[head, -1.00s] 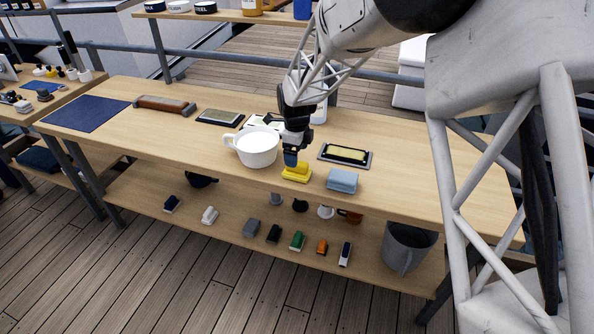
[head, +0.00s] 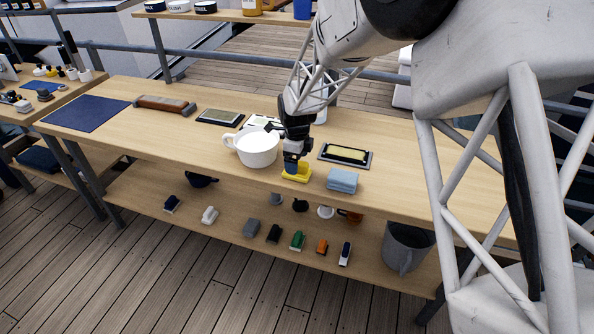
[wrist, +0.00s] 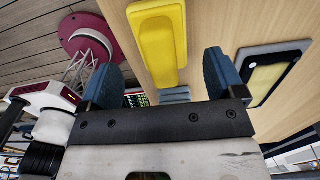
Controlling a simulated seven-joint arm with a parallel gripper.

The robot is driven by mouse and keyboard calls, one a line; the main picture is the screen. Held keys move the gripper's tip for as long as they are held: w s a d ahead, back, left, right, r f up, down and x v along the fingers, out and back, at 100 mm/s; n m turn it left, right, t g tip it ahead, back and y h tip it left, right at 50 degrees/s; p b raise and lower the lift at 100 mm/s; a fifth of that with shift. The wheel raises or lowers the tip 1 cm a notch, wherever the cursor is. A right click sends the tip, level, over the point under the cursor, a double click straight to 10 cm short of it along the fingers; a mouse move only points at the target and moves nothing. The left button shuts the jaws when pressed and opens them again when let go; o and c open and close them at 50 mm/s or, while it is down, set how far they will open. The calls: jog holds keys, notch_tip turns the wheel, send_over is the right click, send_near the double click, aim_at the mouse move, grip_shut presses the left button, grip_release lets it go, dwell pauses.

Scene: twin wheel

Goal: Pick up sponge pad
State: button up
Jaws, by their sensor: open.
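A yellow pad (head: 297,175) with a raised block on a wider base lies near the front edge of the workbench. It also shows in the wrist view (wrist: 160,45), just beyond the fingertips. My gripper (head: 291,167) is right above it, pointing down, and hides part of its raised block in the head view. The two blue fingers (wrist: 163,75) are spread with nothing held between them. I cannot tell whether a finger touches the pad. A blue-grey block (head: 342,180) lies to the right of the yellow pad; which of the two is the sponge pad is not labelled.
A white mug (head: 257,150) stands close on the left of my gripper. A dark tray with a yellow insert (head: 345,154) lies behind on the right. The workbench (head: 420,185) is clear farther right. Several small blocks and a grey bucket (head: 407,250) are on the shelf below.

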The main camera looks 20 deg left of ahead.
jog(key=shift+w+f, duration=0.1)
jog(key=shift+f, duration=2.3)
jog(key=shift+c, duration=0.3)
jog(key=c, duration=1)
